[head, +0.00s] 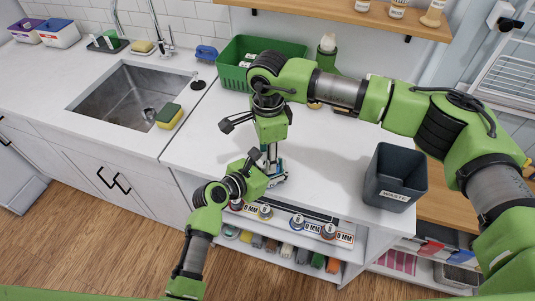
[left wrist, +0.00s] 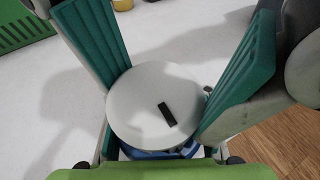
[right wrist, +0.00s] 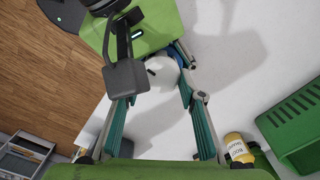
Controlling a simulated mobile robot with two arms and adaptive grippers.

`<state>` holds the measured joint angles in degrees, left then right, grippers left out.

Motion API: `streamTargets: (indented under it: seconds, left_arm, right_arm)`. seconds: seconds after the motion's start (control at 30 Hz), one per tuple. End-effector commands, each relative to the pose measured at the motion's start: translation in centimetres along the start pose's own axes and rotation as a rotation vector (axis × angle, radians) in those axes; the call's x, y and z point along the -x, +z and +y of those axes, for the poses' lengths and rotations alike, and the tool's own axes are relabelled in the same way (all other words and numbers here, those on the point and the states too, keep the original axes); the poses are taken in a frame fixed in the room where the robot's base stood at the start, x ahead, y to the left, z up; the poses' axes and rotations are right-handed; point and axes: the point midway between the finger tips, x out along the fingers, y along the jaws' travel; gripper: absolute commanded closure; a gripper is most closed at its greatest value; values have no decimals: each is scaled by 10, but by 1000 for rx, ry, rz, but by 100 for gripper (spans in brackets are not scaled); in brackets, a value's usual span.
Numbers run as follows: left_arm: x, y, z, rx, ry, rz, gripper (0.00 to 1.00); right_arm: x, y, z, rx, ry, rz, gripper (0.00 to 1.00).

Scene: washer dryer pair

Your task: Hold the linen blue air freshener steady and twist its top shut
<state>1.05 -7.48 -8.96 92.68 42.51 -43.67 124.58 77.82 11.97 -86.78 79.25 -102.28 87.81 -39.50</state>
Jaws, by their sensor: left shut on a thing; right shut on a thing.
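The air freshener has a round white top (left wrist: 155,108) with a short dark mark and a blue body (left wrist: 165,154) below. It stands upright near the white counter's front edge. My left gripper (head: 276,179) comes in low from the front and is shut on the body, which is mostly hidden in the head view. My right gripper (head: 269,155) points down from above, its teal fingers on either side of the white top and shut on it. The right wrist view also shows the white top (right wrist: 162,72) between those fingers.
A dark waste bin (head: 395,178) stands to the right on the counter. A green basket (head: 232,70) is behind, and a sink (head: 130,95) with a sponge (head: 169,116) is to the left. Shelves with several small items lie below the counter edge.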

Motion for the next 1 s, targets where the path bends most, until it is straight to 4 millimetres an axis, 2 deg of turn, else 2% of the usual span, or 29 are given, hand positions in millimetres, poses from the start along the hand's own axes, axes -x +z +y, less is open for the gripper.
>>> streamTargets:
  seconds: [0.2, 0.23, 0.27, 0.3, 0.67, 0.77, 1.0]
  left_arm:
    - [0, 0, -1, 1, -1, -1, 94]
    - [0, 0, -1, 1, -1, -1, 94]
    - [0, 0, -1, 1, -1, -1, 94]
    - [0, 0, -1, 1, -1, -1, 94]
    - [0, 1, 0, 0, 0, -1, 94]
    - [0, 1, 0, 0, 0, -1, 94]
    - [0, 0, 0, 0, 0, -1, 94]
  right_arm:
    - [1, 1, -1, -1, -3, -3, 85]
    - [1, 1, -1, -1, -3, -3, 56]
    - [1, 1, -1, -1, -3, -2, 48]
    - [1, 1, -1, -1, -2, -2, 47]
    - [6, 0, -1, 1, -2, -2, 47]
    - [19, 0, -1, 1, -3, -1, 47]
    - [70, 0, -2, 1, -6, -1, 47]
